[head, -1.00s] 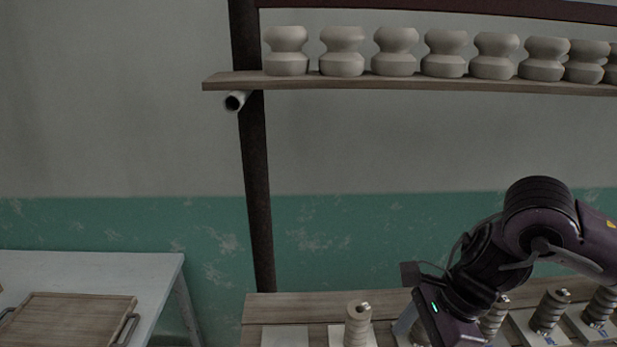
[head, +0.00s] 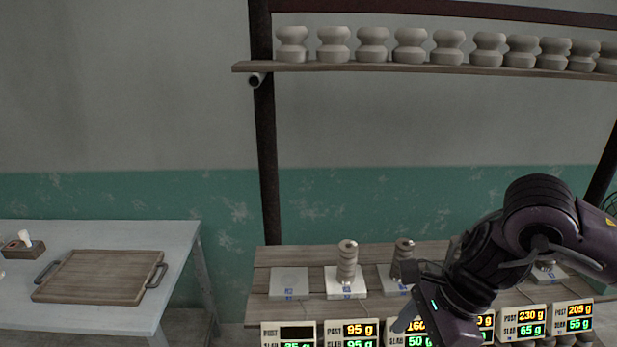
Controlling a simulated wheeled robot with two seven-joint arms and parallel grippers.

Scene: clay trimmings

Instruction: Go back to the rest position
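My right arm comes in from the right in the head view. Its gripper (head: 406,318) points down in front of the display signs, beside the wooden bench (head: 330,262). My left gripper is not in view. A ringed clay post (head: 347,264) stands upright on a white slab (head: 345,289). Another post (head: 403,256) stands to its right, partly behind my arm. The leftmost slab (head: 289,283) is bare.
Lit signs with gram readings, such as the one reading 95 g (head: 351,331), line the bench front. A white table (head: 90,232) at left holds a wooden tray (head: 98,278) and a small box (head: 22,250). A wall shelf (head: 350,67) carries several clay pots (head: 372,45).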

